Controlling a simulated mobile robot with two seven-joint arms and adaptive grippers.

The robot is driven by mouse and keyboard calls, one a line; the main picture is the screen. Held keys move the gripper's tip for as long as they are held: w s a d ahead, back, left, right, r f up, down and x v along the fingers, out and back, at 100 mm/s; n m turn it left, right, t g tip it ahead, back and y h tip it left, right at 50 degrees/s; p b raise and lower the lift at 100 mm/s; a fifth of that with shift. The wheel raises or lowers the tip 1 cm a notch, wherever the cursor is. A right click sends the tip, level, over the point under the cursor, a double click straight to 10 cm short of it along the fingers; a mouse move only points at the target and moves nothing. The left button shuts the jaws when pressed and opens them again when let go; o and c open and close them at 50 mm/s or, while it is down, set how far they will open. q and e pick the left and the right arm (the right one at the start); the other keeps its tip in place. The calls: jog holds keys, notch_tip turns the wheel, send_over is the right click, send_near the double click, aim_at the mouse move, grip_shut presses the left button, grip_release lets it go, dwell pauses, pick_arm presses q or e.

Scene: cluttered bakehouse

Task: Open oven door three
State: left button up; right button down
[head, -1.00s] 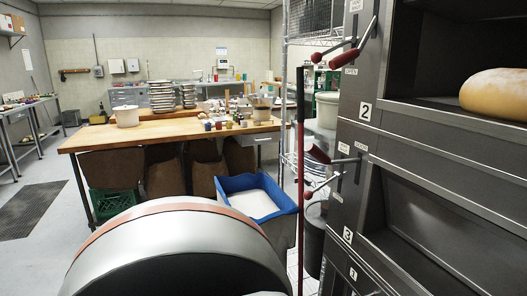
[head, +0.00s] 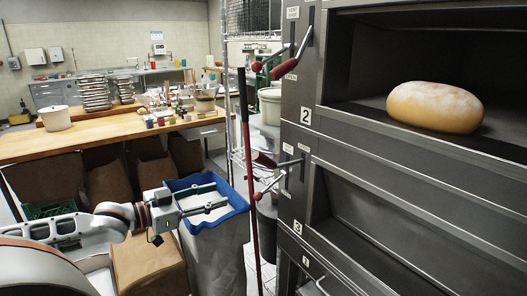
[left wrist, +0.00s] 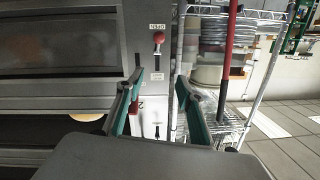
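The grey steel oven stands at the right of the head view. The number 3 plate (head: 297,229) marks the lower deck (head: 400,218), whose dark recessed front looks shut, though I cannot be sure. Left of it is a lever with red grips (head: 264,160). A red knob (left wrist: 158,38) beside an OPEN label shows in the left wrist view, which is upside down. My left gripper (head: 217,198) is open and empty, left of and below the levers, apart from them. In the wrist view its fingers (left wrist: 160,78) stand wide apart. My right gripper is not in view.
Deck two above is open with a round loaf (head: 435,107) inside. A red pole (head: 247,150) and a wire rack (head: 232,85) stand left of the oven. A blue-lined bin (head: 220,235) lies behind my left gripper. A wooden table (head: 40,146) is further back.

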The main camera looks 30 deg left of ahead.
aim_at(264, 160)
pick_arm(q)
jog(key=shift+w+d+r+m+h+b, duration=0.3)
jog(key=shift+w+d+r+h, duration=0.3)
jog(key=shift+w+d+r, duration=0.8)
jog(key=shift+w+d+r+m+h+b, duration=0.15)
jog(key=shift+w+d+r+h+b, duration=0.6)
jog(key=shift+d+r, duration=1.1)
jog(key=shift+w+d+r+m+h, duration=0.25)
jog(key=shift+w+d+r+h, duration=0.2)
jog(key=shift+w+d+r, duration=1.15)
jog(key=shift+s+r, duration=0.15)
jog(key=shift+w, duration=0.25)
jog(key=shift+w+d+r, duration=0.1)
jog(key=shift+w+d, duration=0.05)
jog(key=shift+w, duration=0.25)
jog(key=shift+w+d, duration=0.35)
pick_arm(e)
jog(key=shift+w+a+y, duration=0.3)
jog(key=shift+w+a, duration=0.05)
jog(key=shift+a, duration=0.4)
pick_arm(q)
jog(key=shift+w+d, duration=0.1)
